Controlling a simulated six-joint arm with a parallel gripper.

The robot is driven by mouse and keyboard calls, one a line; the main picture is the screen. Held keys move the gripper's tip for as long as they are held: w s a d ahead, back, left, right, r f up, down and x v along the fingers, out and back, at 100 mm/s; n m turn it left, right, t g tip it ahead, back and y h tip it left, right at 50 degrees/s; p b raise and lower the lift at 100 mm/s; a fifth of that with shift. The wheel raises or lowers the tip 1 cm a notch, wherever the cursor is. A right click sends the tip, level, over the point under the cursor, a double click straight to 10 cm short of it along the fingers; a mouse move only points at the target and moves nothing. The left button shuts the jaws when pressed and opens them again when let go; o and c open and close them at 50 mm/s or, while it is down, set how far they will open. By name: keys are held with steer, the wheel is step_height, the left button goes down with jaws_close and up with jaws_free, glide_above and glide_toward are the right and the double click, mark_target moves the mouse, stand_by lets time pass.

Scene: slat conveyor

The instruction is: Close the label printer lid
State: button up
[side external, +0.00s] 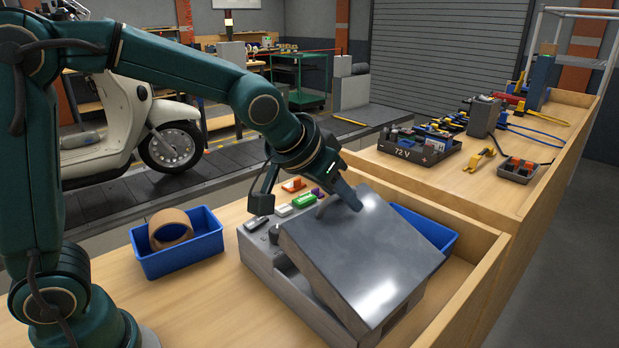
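The label printer (262,255) is a grey box on the wooden bench in the side external view. Its dark grey metal lid (365,255) is tilted, with a gap at its left side above the body. My gripper (340,205) is at the lid's upper left part, and a finger lies over the lid's top surface. It appears to touch the lid, but I cannot be sure of contact. The fingers are small and partly merged with the lid's edge, so I cannot tell whether they are open or shut.
A blue bin (180,262) with a brown tape roll (170,229) stands left of the printer. Another blue bin (425,228) is behind the lid on the right. Small coloured items, including a green one (304,200), lie behind the printer. A raised wooden edge (470,290) borders the bench's right side.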

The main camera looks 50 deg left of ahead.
mark_target(327, 209)
steer(key=shift+a+f, duration=0.35)
steer(key=shift+a+f, duration=0.6)
steer(key=shift+f, duration=0.25)
steer(key=shift+a+f, duration=0.6)
steer(key=shift+f, duration=0.25)
steer(key=shift+r, duration=0.1)
steer(key=shift+r, duration=3.45)
